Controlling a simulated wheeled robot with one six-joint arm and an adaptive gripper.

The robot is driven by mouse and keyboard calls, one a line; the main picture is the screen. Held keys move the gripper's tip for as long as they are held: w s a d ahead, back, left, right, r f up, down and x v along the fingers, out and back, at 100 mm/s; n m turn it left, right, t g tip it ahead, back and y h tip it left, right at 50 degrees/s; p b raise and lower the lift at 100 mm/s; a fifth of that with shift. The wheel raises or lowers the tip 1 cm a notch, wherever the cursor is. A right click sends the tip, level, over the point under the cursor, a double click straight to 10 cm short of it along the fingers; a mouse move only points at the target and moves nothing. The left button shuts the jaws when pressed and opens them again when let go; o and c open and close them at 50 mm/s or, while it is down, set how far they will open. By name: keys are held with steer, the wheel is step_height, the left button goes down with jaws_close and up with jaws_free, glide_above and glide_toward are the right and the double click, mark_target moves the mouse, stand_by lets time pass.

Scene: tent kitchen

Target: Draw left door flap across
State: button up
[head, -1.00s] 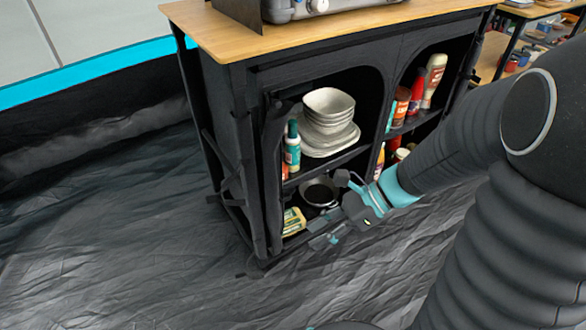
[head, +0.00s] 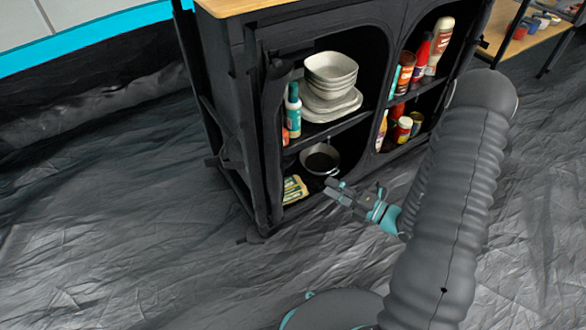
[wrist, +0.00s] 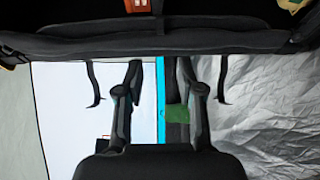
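The left door flap (head: 272,150) is a dark fabric roll, gathered upright along the left edge of the cupboard's left opening. In the wrist view a dark roll (wrist: 160,42), which looks like this flap, runs sideways across the top, with thin straps hanging from it. My gripper (head: 333,189) is in front of the lower part of the left opening, to the right of the flap and apart from it. In the wrist view its two fingers (wrist: 163,82) are spread, with nothing held between them, just below the roll.
The black fabric cupboard (head: 225,120) has a wooden top. Its left bay holds bowls and plates (head: 330,90), a green bottle (head: 293,110), a pan (head: 320,160) and packets (head: 294,190). The right bay holds bottles and jars (head: 408,72). The wrinkled floor (head: 120,240) at left is clear.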

mark_target(288, 166)
steer(key=x, duration=1.3)
steer(key=shift+w+a, duration=0.2)
steer(key=shift+a, duration=0.05)
jaws_close()
